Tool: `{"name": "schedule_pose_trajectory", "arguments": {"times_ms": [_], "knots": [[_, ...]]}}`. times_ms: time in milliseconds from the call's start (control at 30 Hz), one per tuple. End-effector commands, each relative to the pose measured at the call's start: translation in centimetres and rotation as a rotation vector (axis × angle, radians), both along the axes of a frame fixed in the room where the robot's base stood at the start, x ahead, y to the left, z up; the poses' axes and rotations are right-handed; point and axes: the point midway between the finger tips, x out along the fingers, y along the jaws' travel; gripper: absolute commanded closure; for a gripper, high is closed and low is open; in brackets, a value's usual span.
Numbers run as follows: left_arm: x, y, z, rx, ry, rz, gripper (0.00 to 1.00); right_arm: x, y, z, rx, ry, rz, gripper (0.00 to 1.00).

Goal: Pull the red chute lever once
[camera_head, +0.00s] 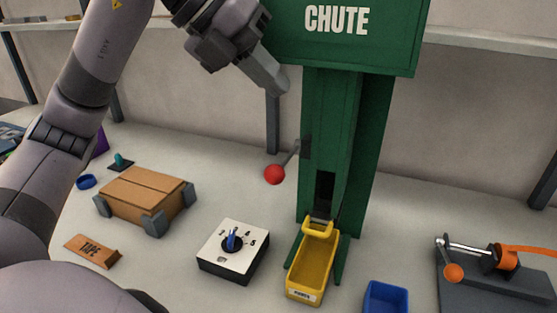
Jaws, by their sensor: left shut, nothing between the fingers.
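The green chute (332,140) stands upright at the middle of the table, with a wide box on top marked CHUTE. The red chute lever (275,174) is a red ball on a short grey rod that sticks out from the chute's left side. My left gripper (284,88) is above the lever ball, left of the chute's column and just under the box's lower edge. It is shut and empty, and apart from the lever. A yellow bin (312,268) sits at the chute's foot, below a dark opening. My right gripper is not in view.
A white dial box (233,252) stands left of the yellow bin. A blue bin (386,297) and a crank device (490,275) are at the right.

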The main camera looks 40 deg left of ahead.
Motion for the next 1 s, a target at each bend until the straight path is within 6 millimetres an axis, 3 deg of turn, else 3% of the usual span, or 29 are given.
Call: {"name": "schedule_pose_trajectory", "arguments": {"times_ms": [367,1000], "knots": [[-0.1,-0.1,-1.4,0.0,0.0,-0.002,1.0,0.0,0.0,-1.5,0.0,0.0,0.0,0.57],[-0.8,-0.2,-8.5,0.0,0.0,-0.002,1.0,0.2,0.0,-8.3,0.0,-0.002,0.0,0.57]]}}
